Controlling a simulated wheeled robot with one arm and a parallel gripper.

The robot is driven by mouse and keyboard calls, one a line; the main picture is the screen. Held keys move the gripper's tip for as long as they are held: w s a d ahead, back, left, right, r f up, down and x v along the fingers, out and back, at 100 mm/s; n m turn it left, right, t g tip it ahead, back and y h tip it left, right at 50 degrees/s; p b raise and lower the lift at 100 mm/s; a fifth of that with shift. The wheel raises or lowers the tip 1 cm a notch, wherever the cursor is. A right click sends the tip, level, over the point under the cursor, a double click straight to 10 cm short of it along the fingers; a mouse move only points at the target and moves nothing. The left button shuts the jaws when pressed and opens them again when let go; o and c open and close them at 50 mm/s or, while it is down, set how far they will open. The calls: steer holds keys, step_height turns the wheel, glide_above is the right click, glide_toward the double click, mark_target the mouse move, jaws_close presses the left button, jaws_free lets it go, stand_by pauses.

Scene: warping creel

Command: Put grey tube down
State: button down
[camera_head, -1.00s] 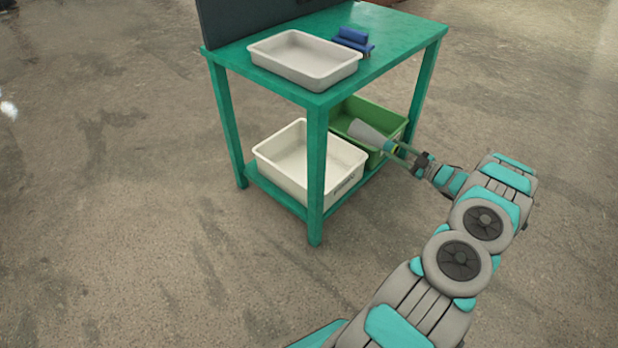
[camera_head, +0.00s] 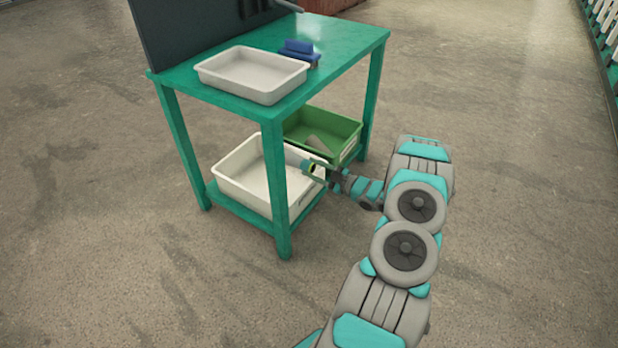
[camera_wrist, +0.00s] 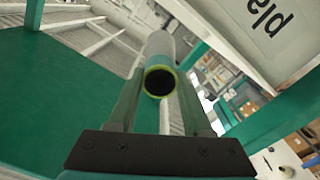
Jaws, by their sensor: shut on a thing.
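The grey tube (camera_wrist: 161,50) is held between the fingers of my gripper (camera_wrist: 158,100) in the wrist view. Its hollow, dark end with a yellow-green rim faces the camera, and its body points away. In the head view my gripper (camera_head: 311,168) is shut on the tube (camera_head: 297,160) at the right side of the white bin (camera_head: 232,183), on the bench's lower shelf. The tube points left toward the front table leg, which hides its far part. I cannot tell whether it touches the bin.
A green bin (camera_head: 347,128) sits behind the white bin, with a grey piece (camera_head: 319,146) showing inside. The green bench (camera_head: 345,45) carries a white tray (camera_head: 252,74) and a blue object (camera_head: 299,50). Its front leg (camera_head: 276,190) stands close to my gripper. Floor on the right is clear.

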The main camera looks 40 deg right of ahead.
steer(key=shift+w+a+f, duration=0.2)
steer(key=shift+a, duration=0.55)
step_height(320, 180, down, 3)
steer(key=shift+d+f, duration=0.1)
steer(key=shift+f+b, duration=0.4)
steer(key=shift+f, duration=0.2)
steer(key=shift+c, duration=1.6)
jaws_free()
